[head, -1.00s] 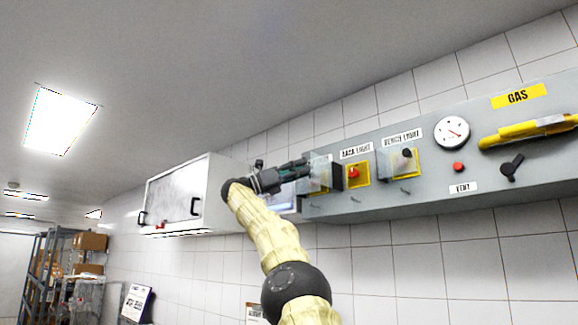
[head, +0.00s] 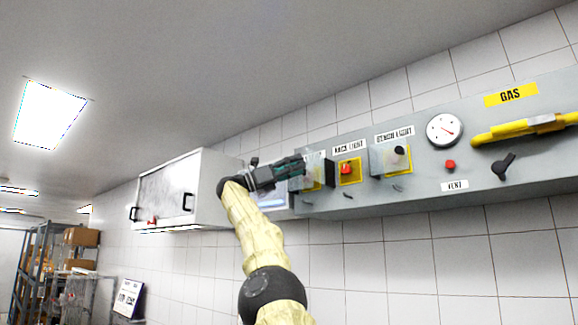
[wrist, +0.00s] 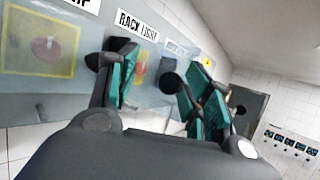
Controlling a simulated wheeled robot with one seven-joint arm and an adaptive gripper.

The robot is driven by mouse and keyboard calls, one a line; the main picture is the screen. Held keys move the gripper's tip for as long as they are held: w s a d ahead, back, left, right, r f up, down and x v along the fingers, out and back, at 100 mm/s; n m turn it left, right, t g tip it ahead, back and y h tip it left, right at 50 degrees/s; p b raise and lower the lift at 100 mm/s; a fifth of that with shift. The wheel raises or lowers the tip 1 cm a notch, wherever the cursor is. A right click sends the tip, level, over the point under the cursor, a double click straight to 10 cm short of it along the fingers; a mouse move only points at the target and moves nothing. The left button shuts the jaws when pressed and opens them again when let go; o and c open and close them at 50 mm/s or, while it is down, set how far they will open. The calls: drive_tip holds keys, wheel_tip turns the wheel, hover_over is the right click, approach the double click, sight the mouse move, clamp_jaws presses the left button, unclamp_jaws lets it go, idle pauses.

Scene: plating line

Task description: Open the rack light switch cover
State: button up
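The rack light switch (head: 347,169) is a red button on a yellow plate below its RACK LIGHT label, on the grey wall panel (head: 425,188). In the head view its red shows clearly, and a dark block (head: 329,175) stands at its left. I cannot tell how its clear cover stands. My gripper (head: 303,166) is at the panel's left end, in front of the leftmost switch. In the wrist view my gripper (wrist: 160,90) has its teal fingers apart, with hazy clear sheet between and behind them. The RACK LIGHT label (wrist: 137,25) shows above the left finger. I see no clear grip.
The leftmost switch (wrist: 47,48) has a clear cover. Farther right are a gauge (head: 444,130), a red button (head: 450,164) and a yellow gas pipe (head: 510,132). A white cabinet (head: 215,180) hangs left of the panel.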

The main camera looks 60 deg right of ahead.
drive_tip(key=shift+w+d+f, duration=0.15)
drive_tip(key=shift+d+f, duration=0.05)
drive_tip(key=shift+d, duration=0.05)
drive_tip(key=shift+a, duration=0.15)
drive_tip(key=v, duration=0.7)
drive_tip(key=shift+w, duration=0.3)
idle(0.3)
